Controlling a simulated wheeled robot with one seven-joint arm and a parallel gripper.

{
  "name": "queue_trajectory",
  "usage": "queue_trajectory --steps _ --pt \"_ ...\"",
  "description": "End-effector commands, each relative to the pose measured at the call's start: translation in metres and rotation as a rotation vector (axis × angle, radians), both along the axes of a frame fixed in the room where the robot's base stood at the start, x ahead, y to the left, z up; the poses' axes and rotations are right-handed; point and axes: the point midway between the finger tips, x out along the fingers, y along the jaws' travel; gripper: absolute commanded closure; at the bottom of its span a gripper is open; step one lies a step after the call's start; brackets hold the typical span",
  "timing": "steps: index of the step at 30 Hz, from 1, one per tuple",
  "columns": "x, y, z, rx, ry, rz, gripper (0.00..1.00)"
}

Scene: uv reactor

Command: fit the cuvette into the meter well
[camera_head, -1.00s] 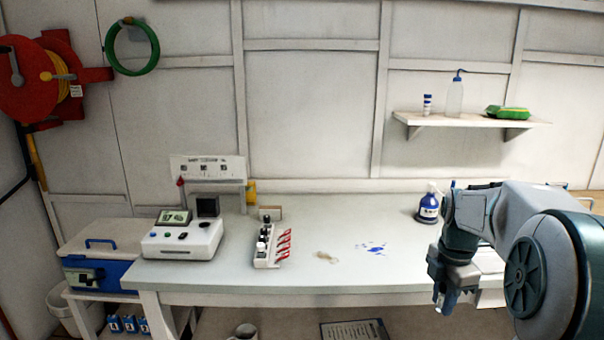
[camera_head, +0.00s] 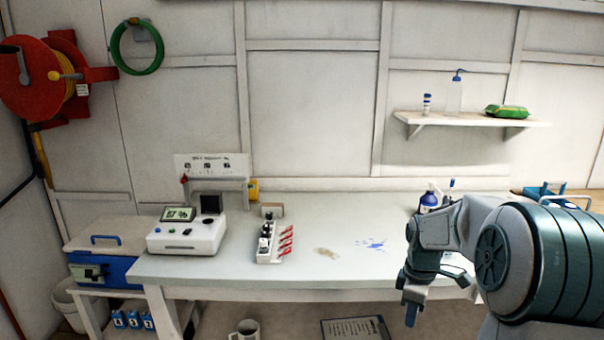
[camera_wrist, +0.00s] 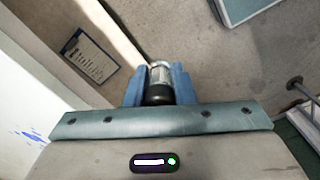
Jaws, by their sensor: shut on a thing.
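The meter (camera_head: 187,238) is a white box with a green-lit display at the left of the bench. A black upright square part stands at its back right. A small dark round spot on its top right may be the well (camera_head: 207,222); its inside is too small to make out. My gripper (camera_head: 411,312) hangs at the bench's front edge, far right of the meter. In the wrist view its blue fingers are shut on the cuvette (camera_wrist: 158,75), a clear cylinder with a black cap. In the head view the cuvette cannot be made out.
A white rack (camera_head: 267,246) with dark-capped vials and red clips stands right of the meter. A blue-labelled bottle (camera_head: 428,199) stands at the back right. The bench (camera_head: 330,268) is clear in the middle, apart from stains. A clipboard (camera_head: 356,329) and mug (camera_head: 246,330) are below.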

Motion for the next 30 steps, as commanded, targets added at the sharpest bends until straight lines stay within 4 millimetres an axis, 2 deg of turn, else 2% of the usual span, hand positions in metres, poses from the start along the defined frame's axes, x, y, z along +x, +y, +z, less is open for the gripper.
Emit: queue_trajectory --steps 18,24,30 --pt "0.024 0.075 -0.091 0.001 -0.005 -0.781 1.00" --pt "0.025 0.093 -0.111 0.005 -0.006 -0.969 1.00" --pt "0.023 0.102 -0.123 0.006 -0.006 -1.054 1.00"
